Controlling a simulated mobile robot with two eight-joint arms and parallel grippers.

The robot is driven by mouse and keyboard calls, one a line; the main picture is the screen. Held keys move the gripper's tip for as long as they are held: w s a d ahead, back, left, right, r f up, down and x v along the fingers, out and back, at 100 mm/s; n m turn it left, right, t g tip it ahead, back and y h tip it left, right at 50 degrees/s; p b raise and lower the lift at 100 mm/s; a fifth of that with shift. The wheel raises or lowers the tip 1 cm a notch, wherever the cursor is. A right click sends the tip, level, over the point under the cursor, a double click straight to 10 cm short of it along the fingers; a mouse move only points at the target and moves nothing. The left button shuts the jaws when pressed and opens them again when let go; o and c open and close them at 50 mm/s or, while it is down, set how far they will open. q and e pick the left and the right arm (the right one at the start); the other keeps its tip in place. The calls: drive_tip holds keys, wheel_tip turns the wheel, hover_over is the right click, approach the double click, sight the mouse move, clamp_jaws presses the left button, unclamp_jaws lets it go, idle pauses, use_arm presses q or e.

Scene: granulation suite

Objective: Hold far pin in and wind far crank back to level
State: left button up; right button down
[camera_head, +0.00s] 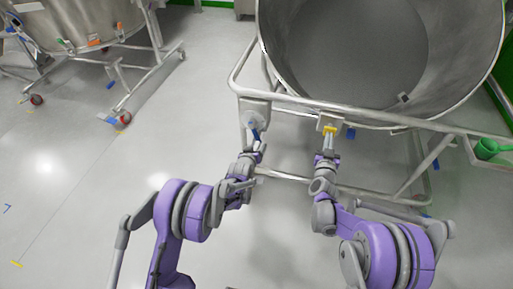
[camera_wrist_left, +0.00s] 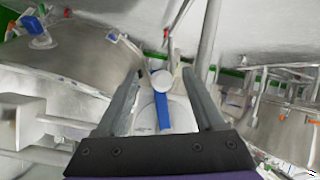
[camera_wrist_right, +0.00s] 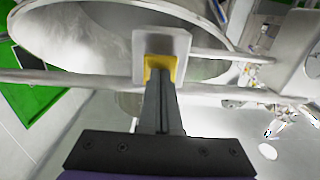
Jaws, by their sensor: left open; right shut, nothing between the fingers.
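The crank (camera_head: 256,132) has a blue arm and sits on a grey box on the left of the tub's frame. In the left wrist view its blue arm (camera_wrist_left: 163,112) and round grey knob (camera_wrist_left: 160,80) lie between my left fingers. My left gripper (camera_head: 254,146) is open around the crank end; I cannot tell whether a finger touches it. The yellow pin (camera_head: 329,129) is on a plate (camera_wrist_right: 162,44) to the right of the crank. My right gripper (camera_head: 328,146) is shut and empty, its tips right at the yellow piece (camera_wrist_right: 154,63), which they partly hide.
The large steel tub (camera_head: 350,50) is tilted with its mouth facing me, in a tubular frame (camera_head: 290,98). Another wheeled vessel (camera_head: 70,22) stands at the upper left.

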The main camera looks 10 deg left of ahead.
use_arm(q)
clamp_jaws()
use_arm(e)
drive_tip(key=shift+w, duration=1.05)
